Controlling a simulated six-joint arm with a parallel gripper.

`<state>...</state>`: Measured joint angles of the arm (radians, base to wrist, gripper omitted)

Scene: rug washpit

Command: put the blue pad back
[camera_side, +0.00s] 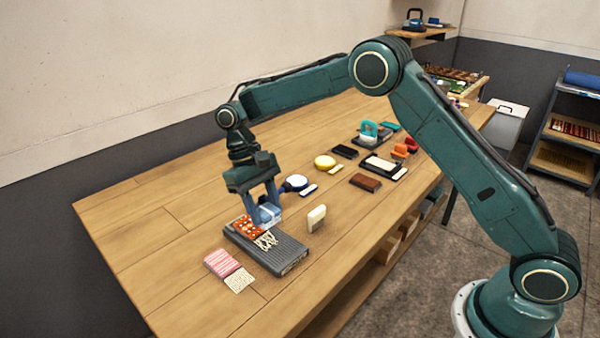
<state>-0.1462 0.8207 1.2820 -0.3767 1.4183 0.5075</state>
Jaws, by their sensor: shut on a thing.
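The blue pad (269,214) is a light-blue block between the fingers of my gripper (263,209), which is shut on it. It is held at the far right end of a small orange-red rug (248,228) with pale fringe, which lies on a dark grey ribbed board (285,254). I cannot tell whether the pad touches the rug or is just above it. The fingers hide part of the pad.
A cream block (316,218) stands right of the board. A pink striped cloth (222,263) lies in front. Behind are a blue-rimmed white disc (297,183), a yellow round piece (325,162) and a brown block (365,182). The table's near left is clear.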

